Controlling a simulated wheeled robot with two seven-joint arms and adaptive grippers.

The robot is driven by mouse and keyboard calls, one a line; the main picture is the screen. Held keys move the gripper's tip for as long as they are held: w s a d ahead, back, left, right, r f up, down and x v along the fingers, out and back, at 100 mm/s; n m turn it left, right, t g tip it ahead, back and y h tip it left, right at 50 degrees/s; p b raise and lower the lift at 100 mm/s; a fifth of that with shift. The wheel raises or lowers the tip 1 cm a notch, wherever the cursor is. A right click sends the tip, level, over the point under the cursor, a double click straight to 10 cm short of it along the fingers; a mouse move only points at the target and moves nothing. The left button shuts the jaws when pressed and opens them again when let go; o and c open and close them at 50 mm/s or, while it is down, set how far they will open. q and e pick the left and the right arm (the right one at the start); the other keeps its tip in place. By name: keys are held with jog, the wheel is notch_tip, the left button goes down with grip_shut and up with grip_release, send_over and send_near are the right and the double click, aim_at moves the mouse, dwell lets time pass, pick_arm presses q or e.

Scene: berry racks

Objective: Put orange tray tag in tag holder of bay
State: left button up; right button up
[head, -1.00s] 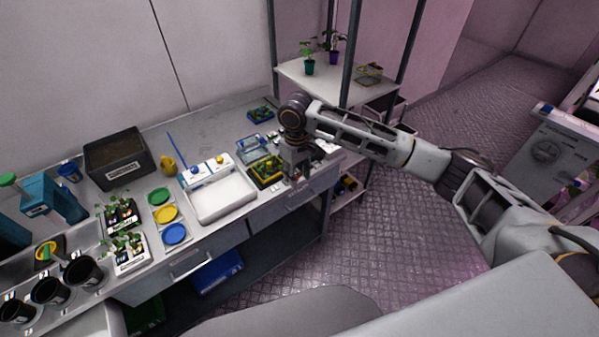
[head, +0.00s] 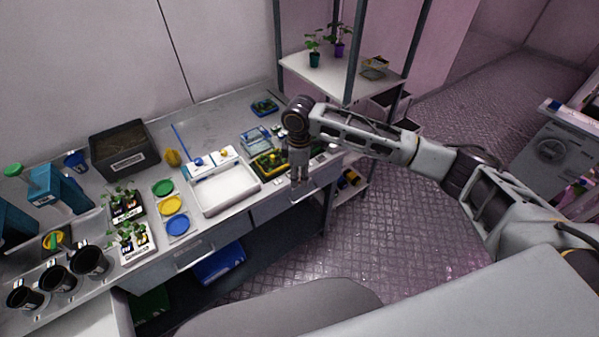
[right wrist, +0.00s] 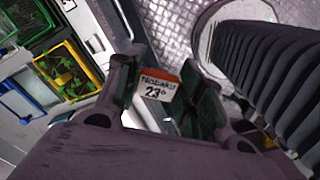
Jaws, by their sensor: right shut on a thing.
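The orange tray tag (right wrist: 158,84) is a small white card with an orange top strip and dark print including "23". It shows in the right wrist view between the dark finger pads of my right gripper (right wrist: 162,92), which is shut on it. In the head view my right gripper (head: 299,178) points down at the front edge of the bench, beside the yellow-rimmed tray (head: 257,173). The tag cannot be made out there. I cannot pick out the bay's tag holder for certain. My left gripper is not in view.
A white tray (head: 226,207) and coloured discs (head: 171,205) lie left of the gripper on the bench. A blue-rimmed tray (right wrist: 20,100) sits beside the yellow one. A shelf rack (head: 345,80) with potted plants stands behind the arm. Open floor (head: 370,240) lies in front.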

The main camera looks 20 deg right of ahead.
jog(key=n, duration=0.6)
jog(key=shift+s+f, duration=0.1)
jog(key=shift+f, duration=0.3)
jog(key=n, duration=0.6)
jog(key=shift+f, duration=0.1)
jog(key=n, duration=0.7)
jog(key=shift+s, duration=0.1)
jog(key=n, duration=0.5)
jog(key=shift+n, duration=0.8)
